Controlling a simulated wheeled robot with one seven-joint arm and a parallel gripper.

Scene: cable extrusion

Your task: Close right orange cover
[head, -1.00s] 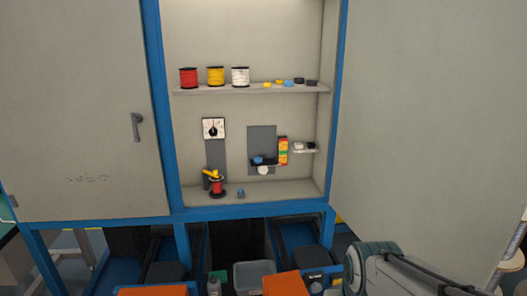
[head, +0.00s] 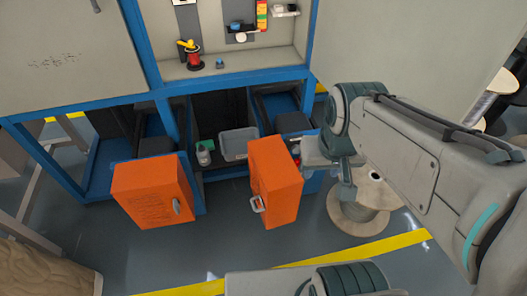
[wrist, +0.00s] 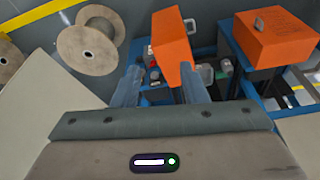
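The right orange cover (head: 275,182) stands swung out from the blue frame in the head view, with a metal handle on its front face. In the wrist view this cover (wrist: 173,40) is just beyond the fingertips, at the upper middle. My gripper (wrist: 163,72) is open, its two fingers apart with nothing between them. In the head view my gripper (head: 326,162) is to the right of the cover and beside it. I cannot tell whether it touches the cover.
The left orange cover (head: 152,190) also stands out from the frame. Between the covers are a grey bin (head: 238,143) and a small bottle (head: 203,153). A wooden cable spool (head: 365,205) stands on the floor at the right. The floor in front is clear, with a yellow line.

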